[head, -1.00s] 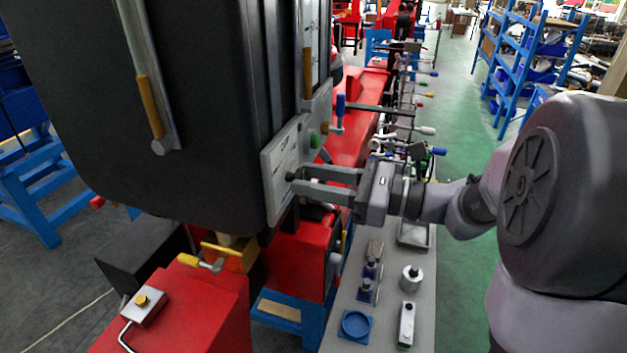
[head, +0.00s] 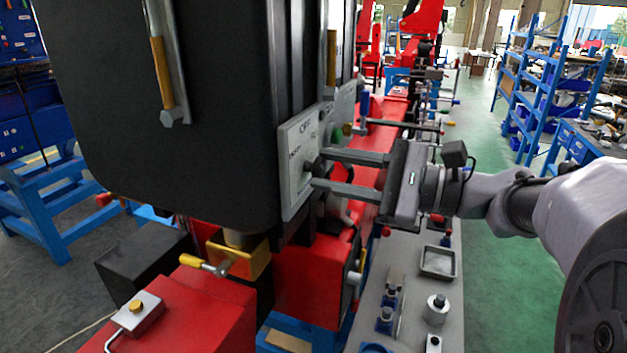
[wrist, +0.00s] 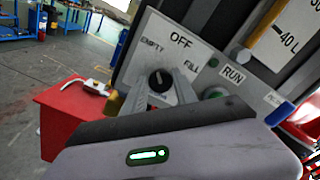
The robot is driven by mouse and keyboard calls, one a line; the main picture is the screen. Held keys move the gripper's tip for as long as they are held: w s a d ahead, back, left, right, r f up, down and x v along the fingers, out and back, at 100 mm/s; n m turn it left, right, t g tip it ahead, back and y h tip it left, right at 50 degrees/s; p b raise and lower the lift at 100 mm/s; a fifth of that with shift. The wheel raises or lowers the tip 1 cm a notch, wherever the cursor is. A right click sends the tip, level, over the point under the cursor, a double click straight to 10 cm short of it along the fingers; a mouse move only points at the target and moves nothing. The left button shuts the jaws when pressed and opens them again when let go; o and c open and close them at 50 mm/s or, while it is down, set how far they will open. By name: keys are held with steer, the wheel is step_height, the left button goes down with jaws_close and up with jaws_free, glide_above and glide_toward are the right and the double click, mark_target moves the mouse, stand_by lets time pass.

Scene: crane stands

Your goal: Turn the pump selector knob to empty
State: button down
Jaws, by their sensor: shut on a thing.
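The pump selector knob (head: 314,166) is small and dark, on a white panel (head: 293,196) on the side of the big black tank. In the wrist view the knob (wrist: 160,80) sits below OFF, with EMPTY to its left and FILL to its right. A pale mark on it points upward in that view; its exact setting is hard to tell. My gripper (head: 320,167) reaches in from the right, shut on the knob with one finger on each side. In the wrist view my gripper (wrist: 161,92) partly hides the knob's lower edge.
A green button (wrist: 215,92) and the RUN label (wrist: 233,74) are close right of the knob. A blue-handled lever (head: 364,104) stands beyond. The grey bench (head: 400,340) below holds small parts. A yellow-handled valve (head: 204,265) is at lower left. The green floor at right is open.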

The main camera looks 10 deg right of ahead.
steer(key=shift+n+b, duration=0.35)
steer(key=shift+n, duration=0.05)
steer(key=c, duration=1)
jaws_free()
steer(key=p+v, duration=0.1)
steer(key=v, duration=1.6)
steer(key=shift+s+d, duration=0.15)
steer(key=shift+d, duration=0.05)
